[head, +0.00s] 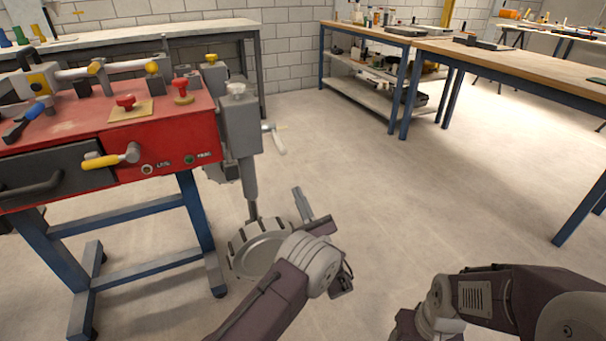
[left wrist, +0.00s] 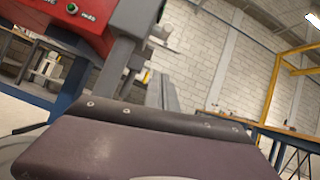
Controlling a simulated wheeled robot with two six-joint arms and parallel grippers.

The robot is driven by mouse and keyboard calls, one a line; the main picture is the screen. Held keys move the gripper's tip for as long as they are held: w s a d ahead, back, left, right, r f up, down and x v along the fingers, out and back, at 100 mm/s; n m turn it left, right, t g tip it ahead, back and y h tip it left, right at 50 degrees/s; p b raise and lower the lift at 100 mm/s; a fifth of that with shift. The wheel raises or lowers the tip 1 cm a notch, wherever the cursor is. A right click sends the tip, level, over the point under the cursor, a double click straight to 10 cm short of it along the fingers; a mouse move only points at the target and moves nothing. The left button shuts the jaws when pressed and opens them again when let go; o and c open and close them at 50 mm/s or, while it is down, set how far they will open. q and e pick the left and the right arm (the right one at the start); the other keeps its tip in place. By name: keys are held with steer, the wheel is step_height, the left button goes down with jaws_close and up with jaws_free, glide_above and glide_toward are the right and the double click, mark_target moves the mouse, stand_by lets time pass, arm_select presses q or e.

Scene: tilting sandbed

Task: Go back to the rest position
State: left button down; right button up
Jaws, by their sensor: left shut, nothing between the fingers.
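My left gripper (head: 298,192) is out in front of me, pointing away over the pale floor, to the right of the red machine (head: 190,135). Its grey fingers are shut with nothing between them. In the left wrist view the fingers (left wrist: 162,90) show beyond the dark wrist housing, with the red machine (left wrist: 85,25) at upper left. My right arm is bent at the lower right of the head view; its gripper is not in view.
A grey notched disc (head: 262,255) shows close beside my left wrist, below the machine's grey column (head: 240,125). The machine stands on a blue frame (head: 195,215). A wooden workbench (head: 520,70) stands at right. The floor (head: 420,200) between is clear.

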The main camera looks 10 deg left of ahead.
arm_select(q)
steer(key=s+a+r+n+g+y+p, duration=0.2)
steer(key=a+r+n+g+y, duration=0.45)
steer(key=a+r, duration=0.6)
steer(key=s+a+n+g+h+p, duration=0.35)
steer(key=s+a+n+g, duration=0.45)
steer(key=s+a+g, duration=0.7)
steer(key=s+d+f+n+h, duration=0.4)
steer(key=s+f+h, duration=0.4)
steer(key=s+f, duration=0.3)
steer(key=s+d+f+n+t+h, duration=0.1)
steer(key=s+d+f+n+h, duration=0.15)
steer(key=d+f+h, duration=0.4)
steer(key=s+d+f+n+t+h, duration=0.1)
steer(key=s+d+f+n+h, duration=0.2)
steer(key=d, duration=0.6)
steer(key=w+r+n+p, duration=0.1)
steer(key=w+r+p, duration=0.1)
steer(key=r+p, duration=1.7)
steer(key=w+d+r+n+t+p, duration=0.1)
steer(key=w+r+p, duration=0.1)
steer(key=r+p, duration=1.7)
steer(key=shift+w+d+r, duration=0.2)
steer(key=shift+w+d, duration=0.05)
steer(key=shift+d, duration=0.05)
